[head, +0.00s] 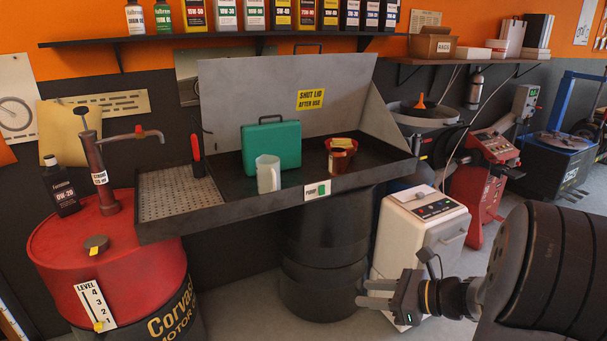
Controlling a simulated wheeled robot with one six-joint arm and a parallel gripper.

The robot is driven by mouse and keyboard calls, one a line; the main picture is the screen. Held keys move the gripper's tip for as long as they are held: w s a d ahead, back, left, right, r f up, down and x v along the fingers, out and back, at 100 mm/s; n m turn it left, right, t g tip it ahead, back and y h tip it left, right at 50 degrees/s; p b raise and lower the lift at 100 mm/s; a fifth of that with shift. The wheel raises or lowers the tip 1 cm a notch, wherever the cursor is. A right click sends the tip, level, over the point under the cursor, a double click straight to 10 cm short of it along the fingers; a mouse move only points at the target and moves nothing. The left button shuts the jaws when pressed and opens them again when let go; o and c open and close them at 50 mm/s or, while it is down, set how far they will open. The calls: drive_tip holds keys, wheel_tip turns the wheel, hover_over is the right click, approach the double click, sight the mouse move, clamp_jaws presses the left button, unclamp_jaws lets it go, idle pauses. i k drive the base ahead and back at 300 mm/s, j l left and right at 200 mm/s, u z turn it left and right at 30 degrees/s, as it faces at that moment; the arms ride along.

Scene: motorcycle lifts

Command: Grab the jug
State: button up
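A translucent whitish jug (268,174) stands upright near the front edge of a dark parts-washer tray (226,213), right in front of a green case. Its handle side is hard to make out. My gripper (361,294) is low at the right, in front of the white machine and below the tray's level. Its fingers point left and are spread apart with nothing between them. It is well apart from the jug, to its lower right.
A red-handled tool (197,156) stands left. The raised lid (270,95) rises behind. A red drum (110,250) with a pump stands left, a white machine (420,225) right.

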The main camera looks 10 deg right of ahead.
sight(267, 167)
drive_tip(key=i+j+z, duration=0.25)
drive_tip(key=i+j, duration=0.25)
drive_tip(key=i, duration=0.2)
drive_tip(key=i+j+z, duration=0.3)
drive_tip(key=i+j, duration=1.2)
drive_tip(key=j, duration=0.1)
